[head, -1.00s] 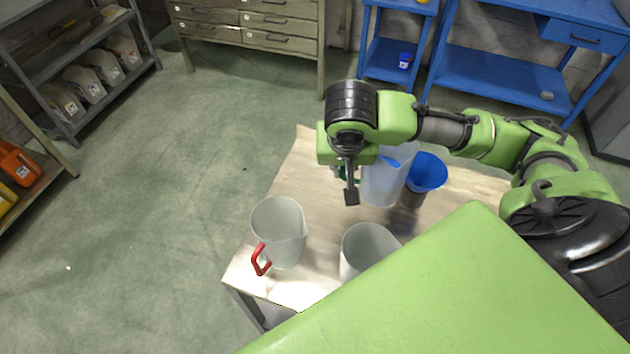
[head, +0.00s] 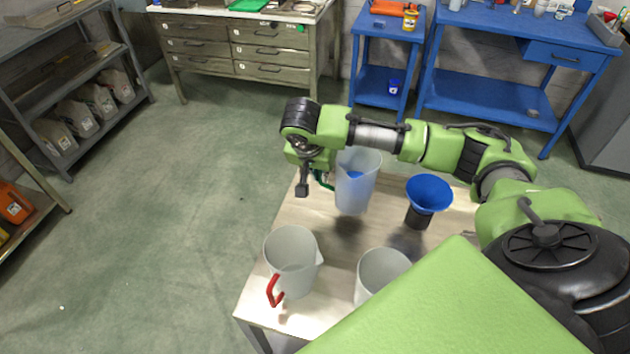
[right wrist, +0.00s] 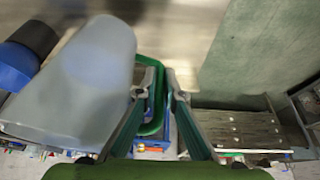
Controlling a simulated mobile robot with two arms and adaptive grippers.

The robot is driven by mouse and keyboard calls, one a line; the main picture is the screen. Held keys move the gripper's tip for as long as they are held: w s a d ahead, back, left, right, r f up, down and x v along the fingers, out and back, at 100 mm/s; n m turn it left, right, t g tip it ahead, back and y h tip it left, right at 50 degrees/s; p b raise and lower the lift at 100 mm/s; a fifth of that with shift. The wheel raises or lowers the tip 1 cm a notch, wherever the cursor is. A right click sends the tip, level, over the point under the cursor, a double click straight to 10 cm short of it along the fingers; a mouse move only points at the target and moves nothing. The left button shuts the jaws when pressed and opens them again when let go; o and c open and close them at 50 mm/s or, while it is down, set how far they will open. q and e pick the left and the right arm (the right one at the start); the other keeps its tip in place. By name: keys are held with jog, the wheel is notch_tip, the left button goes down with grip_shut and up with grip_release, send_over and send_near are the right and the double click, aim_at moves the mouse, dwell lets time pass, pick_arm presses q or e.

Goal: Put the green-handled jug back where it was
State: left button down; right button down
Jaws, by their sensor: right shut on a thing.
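The clear jug (head: 358,188) with a green handle (head: 323,180) is upright at the table's far left part. A dark shadow lies on the table below it, and it appears to hang a little above the top. Something blue shows inside or through it. My right gripper (head: 312,183) is at the handle, left of the jug. In the right wrist view the jug (right wrist: 85,75) is left of the fingers (right wrist: 162,85), which are shut on the green handle (right wrist: 155,118). My left gripper is out of view.
A blue funnel on a dark base (head: 428,192) stands right of the jug. A red-handled jug (head: 291,258) and another pale jug (head: 381,272) stand nearer on the table (head: 262,297). Bare tabletop lies between them. Floor is open to the left.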

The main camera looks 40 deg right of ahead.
jog(key=f, duration=0.1)
jog(key=w+f, duration=0.1)
jog(key=f, duration=0.1)
jog(key=w+f, duration=0.1)
jog(key=f, duration=0.1)
jog(key=shift+w+f, duration=0.1)
jog(key=shift+f, duration=0.1)
jog(key=c, duration=2.2)
grip_release()
jog(key=shift+f, duration=0.1)
jog(key=shift+o, duration=0.2)
jog(key=v, duration=1.2)
